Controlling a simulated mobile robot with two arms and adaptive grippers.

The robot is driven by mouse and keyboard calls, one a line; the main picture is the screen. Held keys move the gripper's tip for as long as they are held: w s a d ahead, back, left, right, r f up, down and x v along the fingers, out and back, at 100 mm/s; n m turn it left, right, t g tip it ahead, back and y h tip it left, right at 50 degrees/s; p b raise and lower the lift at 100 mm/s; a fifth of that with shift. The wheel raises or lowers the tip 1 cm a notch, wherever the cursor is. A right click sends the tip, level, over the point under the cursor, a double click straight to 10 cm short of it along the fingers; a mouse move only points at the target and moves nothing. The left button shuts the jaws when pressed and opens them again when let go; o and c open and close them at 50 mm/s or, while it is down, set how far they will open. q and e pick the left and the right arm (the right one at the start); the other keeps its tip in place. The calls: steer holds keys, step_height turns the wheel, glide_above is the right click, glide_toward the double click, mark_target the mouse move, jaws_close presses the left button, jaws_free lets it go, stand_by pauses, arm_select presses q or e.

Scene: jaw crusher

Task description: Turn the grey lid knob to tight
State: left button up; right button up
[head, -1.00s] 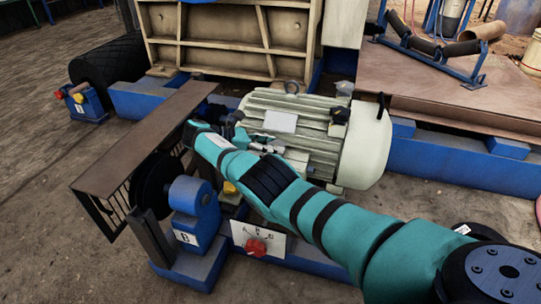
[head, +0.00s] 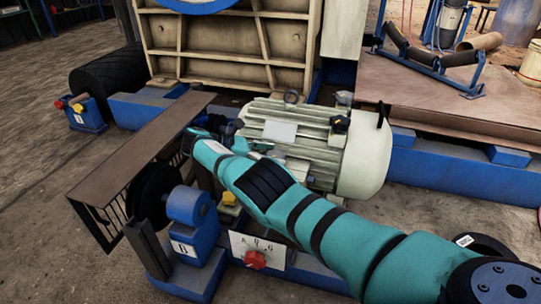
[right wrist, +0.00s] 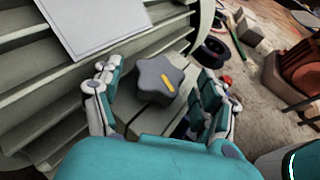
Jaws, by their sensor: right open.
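My right gripper (right wrist: 157,92) is open, with one finger to either side of the knob in the right wrist view and clear gaps between. In the head view my right gripper (head: 262,150) is partly hidden and lies left of the knob, apart from it. My left gripper is not in view.
The motor's pale plate (head: 281,131) is beside the knob. A red knob on a dial plate (head: 255,259) and a blue bearing block (head: 190,215) stand in front. A brown guard (head: 140,150) lies left. Open floor shows at far left.

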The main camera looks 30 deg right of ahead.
steer(key=shift+r, duration=0.1)
steer(key=shift+w+r, duration=0.1)
steer(key=shift+r, duration=0.1)
step_height(320, 180, up, 9)
steer(key=shift+r, duration=0.15)
stand_by(0.3)
